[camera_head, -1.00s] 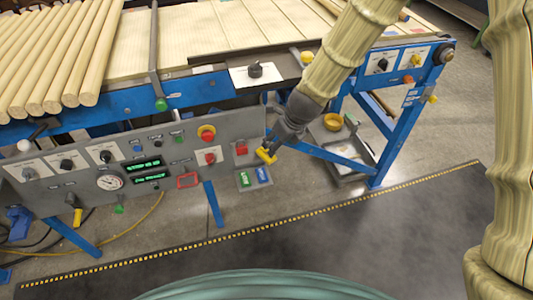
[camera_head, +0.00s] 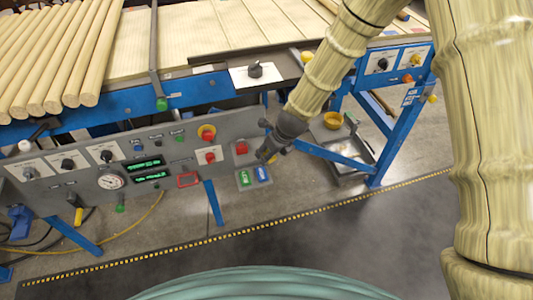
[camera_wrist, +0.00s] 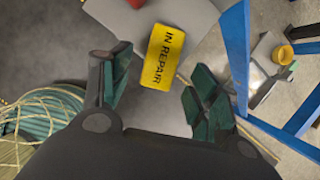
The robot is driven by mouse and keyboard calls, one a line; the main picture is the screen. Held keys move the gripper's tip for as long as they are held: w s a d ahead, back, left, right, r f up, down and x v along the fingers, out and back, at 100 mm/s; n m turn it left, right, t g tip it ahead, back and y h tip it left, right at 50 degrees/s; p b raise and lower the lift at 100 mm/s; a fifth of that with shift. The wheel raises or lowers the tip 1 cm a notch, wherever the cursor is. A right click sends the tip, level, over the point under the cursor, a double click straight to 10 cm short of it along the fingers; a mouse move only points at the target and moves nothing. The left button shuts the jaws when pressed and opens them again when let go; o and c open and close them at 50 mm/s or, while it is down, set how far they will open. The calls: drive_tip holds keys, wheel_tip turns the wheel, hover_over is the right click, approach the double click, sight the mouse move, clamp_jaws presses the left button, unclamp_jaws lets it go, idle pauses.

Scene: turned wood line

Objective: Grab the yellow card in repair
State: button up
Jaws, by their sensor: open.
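The yellow card (camera_wrist: 163,57) shows in the wrist view with the black words IN REPAIR. It is tilted in the picture, in front of the edge of a grey panel (camera_wrist: 190,14). My gripper (camera_wrist: 155,82) is open, with its two dark green-padded fingers apart on either side of the card's lower end. The card appears a little beyond the fingertips, with nothing held. In the head view, my gripper (camera_head: 267,153) is at the right end of the control panel and hides the card.
The grey control panel (camera_head: 110,212) with knobs, buttons and displays is left of my gripper. A blue frame leg (camera_head: 393,145) and a yellow bowl (camera_head: 333,120) are to the right. Floor in front is clear.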

drive_tip(key=shift+x, duration=0.8)
drive_tip(key=c, duration=0.9)
drive_tip(key=shift+r, duration=0.1)
